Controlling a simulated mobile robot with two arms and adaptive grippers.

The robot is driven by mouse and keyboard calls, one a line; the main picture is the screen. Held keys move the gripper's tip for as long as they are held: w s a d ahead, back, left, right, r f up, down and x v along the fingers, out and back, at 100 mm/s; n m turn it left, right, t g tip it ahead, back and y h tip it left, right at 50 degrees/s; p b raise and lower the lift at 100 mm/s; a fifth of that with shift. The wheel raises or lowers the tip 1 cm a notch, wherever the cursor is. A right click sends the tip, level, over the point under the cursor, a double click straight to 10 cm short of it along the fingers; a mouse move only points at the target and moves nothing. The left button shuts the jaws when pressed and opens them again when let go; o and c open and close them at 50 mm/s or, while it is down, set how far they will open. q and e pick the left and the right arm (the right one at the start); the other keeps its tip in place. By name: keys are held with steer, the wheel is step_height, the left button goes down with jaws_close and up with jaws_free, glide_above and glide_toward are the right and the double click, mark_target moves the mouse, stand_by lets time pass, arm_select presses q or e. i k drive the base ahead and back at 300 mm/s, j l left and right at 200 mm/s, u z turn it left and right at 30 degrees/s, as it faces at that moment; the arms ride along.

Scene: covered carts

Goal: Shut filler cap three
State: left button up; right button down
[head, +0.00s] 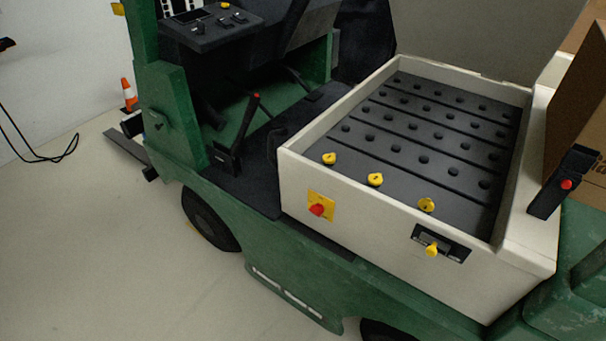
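Three yellow filler caps sit in a row along the near edge of the dark battery top (400,162): a left one (329,159), a middle one (375,179) and a right one (427,204). The right cap looks tilted differently from the other two; how far open it stands is too small to tell. No number shows on the caps, so I cannot tell which is number three. Neither of my grippers is in view.
The battery sits in a pale open-topped box (392,242) on a green truck (300,285). Its front bears a red switch (317,209) and a black panel with a yellow knob (432,250). Cardboard boxes (590,120) stand at right. Floor at left is clear near the truck.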

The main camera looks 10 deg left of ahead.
mark_target(426, 205)
steer(key=l+u, duration=0.15)
steer(key=l, duration=0.25)
steer(key=k+l+u, duration=0.2)
steer(key=l, duration=0.25)
steer(key=l+u, duration=0.15)
steer(key=l, duration=0.25)
steer(key=k+l+u, duration=0.15)
steer(key=l, duration=0.25)
steer(key=k+l+u, duration=0.2)
steer(key=l, duration=0.2)
steer(key=k+l+u, duration=0.15)
steer(key=l, duration=0.2)
steer(key=i, duration=0.05)
